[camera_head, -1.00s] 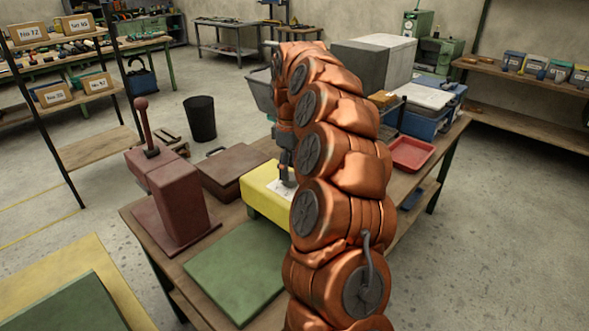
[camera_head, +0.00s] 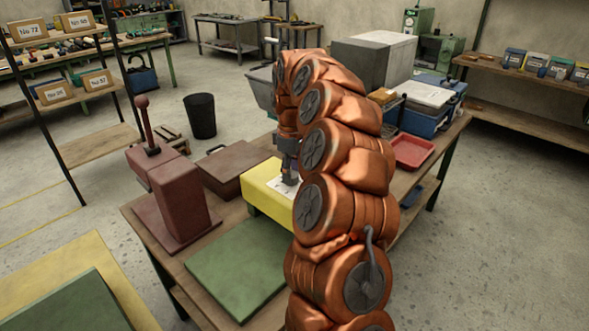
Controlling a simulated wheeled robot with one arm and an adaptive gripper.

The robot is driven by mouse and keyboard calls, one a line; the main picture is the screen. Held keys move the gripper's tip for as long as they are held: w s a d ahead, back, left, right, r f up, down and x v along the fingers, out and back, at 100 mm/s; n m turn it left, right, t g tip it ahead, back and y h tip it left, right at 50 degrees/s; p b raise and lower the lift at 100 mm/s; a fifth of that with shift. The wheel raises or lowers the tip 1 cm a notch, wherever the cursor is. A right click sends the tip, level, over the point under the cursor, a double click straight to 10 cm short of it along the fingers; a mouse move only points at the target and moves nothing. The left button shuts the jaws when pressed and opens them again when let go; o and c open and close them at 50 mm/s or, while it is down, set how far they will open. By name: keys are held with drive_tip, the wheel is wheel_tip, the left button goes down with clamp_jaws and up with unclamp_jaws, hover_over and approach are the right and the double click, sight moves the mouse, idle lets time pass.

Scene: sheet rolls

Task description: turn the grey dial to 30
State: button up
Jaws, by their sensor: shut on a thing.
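A yellow box (camera_head: 262,195) with a white scale plate (camera_head: 283,188) on its top stands on the workbench. My gripper (camera_head: 291,181) points down onto the plate, where the dial would sit. The fingers are closed together on something small there. The grey dial itself cannot be made out; the fingers and my arm hide it. The marks on the plate are too small to read, so the dial's setting cannot be told. My arm covers the right part of the yellow box.
On the workbench (camera_head: 232,216), a dark red press (camera_head: 178,200) with a lever stands left, a brown case (camera_head: 228,172) behind it. A green mat (camera_head: 240,265) lies in front. A red tray (camera_head: 412,152) and a blue box (camera_head: 424,122) are right of my arm.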

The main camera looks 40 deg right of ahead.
drive_tip(key=c, duration=0.3)
drive_tip(key=shift+w+d+r, duration=0.1)
drive_tip(key=shift+d, duration=0.3)
drive_tip(key=shift+c, duration=0.3)
drive_tip(key=shift+a, duration=0.15)
drive_tip(key=shift+c, duration=0.2)
drive_tip(key=shift+m+b, duration=0.3)
drive_tip(key=shift+b, duration=0.15)
drive_tip(key=m+b, duration=0.1)
drive_tip(key=b, duration=0.1)
drive_tip(key=m+b, duration=0.2)
drive_tip(key=shift+a+f+m, duration=0.1)
drive_tip(key=shift+f+m, duration=0.2)
drive_tip(key=shift+f, duration=0.05)
drive_tip(key=m+b, duration=0.3)
drive_tip(key=shift+a+m, duration=0.1)
drive_tip(key=shift+m, duration=0.2)
drive_tip(key=shift+a+r+m+b, duration=0.1)
drive_tip(key=shift+m+b, duration=0.55)
drive_tip(key=shift+m, duration=0.3)
drive_tip(key=shift+a+r+m+b, duration=0.1)
drive_tip(key=shift+m+b, duration=0.55)
drive_tip(key=shift+m, duration=0.3)
